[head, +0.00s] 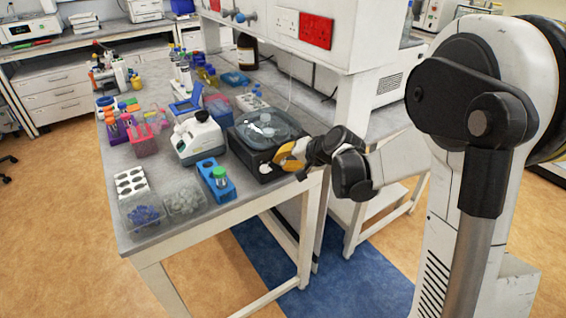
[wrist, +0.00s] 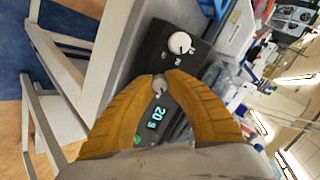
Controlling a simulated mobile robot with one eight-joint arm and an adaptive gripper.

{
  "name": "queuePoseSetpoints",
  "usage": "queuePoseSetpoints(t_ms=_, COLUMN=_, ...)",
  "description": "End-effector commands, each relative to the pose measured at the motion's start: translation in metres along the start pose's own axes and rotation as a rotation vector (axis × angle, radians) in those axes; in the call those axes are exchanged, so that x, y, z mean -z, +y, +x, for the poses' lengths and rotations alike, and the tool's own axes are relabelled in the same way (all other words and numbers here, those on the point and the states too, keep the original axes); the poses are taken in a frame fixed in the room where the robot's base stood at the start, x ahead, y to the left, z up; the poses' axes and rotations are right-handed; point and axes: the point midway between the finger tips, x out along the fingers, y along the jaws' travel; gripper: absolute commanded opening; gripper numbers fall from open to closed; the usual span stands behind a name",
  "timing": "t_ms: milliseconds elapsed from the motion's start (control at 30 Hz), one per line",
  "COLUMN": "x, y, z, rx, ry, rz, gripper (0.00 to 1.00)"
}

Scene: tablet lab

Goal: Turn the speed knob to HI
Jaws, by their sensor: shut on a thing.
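The black device with a clear round lid (head: 266,128) stands at the bench's right edge. Its front panel (wrist: 152,48) shows in the wrist view. My gripper (head: 290,155) is at this panel, with its orange fingers shut on a small grey knob (wrist: 160,82). The fingers hide most of this knob and its markings, so I cannot tell its setting. A larger white knob (wrist: 180,43) with a dark pointer mark is apart from the fingertips. I cannot read which knob is for speed. A lit display (wrist: 155,122) reading about 20 shows between the fingers.
A white instrument (head: 200,138) and a blue rack with a green-capped tube (head: 218,180) stand left of the device. Clear tubs (head: 142,212) are at the bench's front. A shelf unit (head: 275,35) rises behind. The floor (head: 200,285) before the bench is clear.

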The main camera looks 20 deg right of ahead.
Motion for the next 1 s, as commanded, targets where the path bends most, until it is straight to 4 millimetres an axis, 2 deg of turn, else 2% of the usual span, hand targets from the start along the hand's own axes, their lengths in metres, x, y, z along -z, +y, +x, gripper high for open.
queuePoseSetpoints(t_ms=400, x=-0.0005, y=0.0010, z=0.0001, rx=0.024, ry=0.008, rz=0.183, gripper=0.00)
queuePoseSetpoints(t_ms=967, x=-0.0006, y=0.0009, z=0.0000, rx=0.028, ry=0.009, rz=0.208, gripper=0.00)
queuePoseSetpoints(t_ms=1000, x=-0.0006, y=0.0009, z=0.0000, rx=0.028, ry=0.009, rz=0.208, gripper=0.27)
